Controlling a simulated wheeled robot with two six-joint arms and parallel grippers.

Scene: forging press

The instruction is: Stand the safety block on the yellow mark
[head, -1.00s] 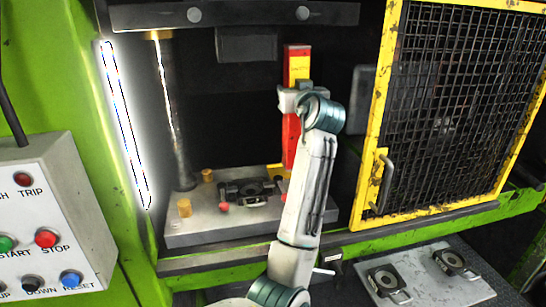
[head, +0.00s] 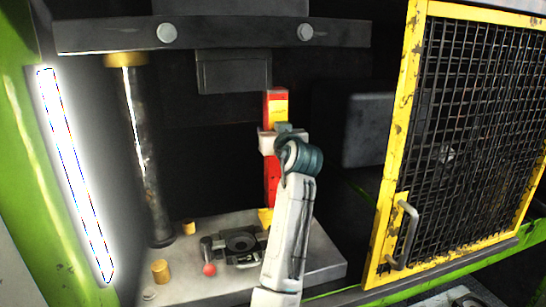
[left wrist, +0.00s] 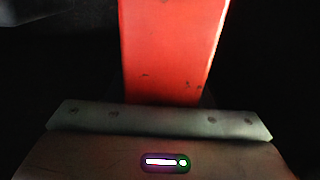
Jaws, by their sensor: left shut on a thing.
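The safety block (head: 271,186) is a tall red post with a yellow band near its top. It stands upright over the back of the press bed in the head view. My left gripper (head: 271,143) is shut around its upper middle. The block's red face also fills the top centre of the left wrist view (left wrist: 170,50). The yellow mark (head: 264,216) shows as a small patch at the block's foot, partly hidden by the block and my arm. I cannot tell whether the foot touches the bed. My right gripper is out of view.
The grey press bed (head: 212,270) carries a dark die (head: 240,243) with a red-knobbed handle (head: 209,269) left of the block. A steel column (head: 143,160) stands further left. The yellow-framed mesh guard (head: 470,140) is on the right. The ram (head: 233,72) hangs above.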

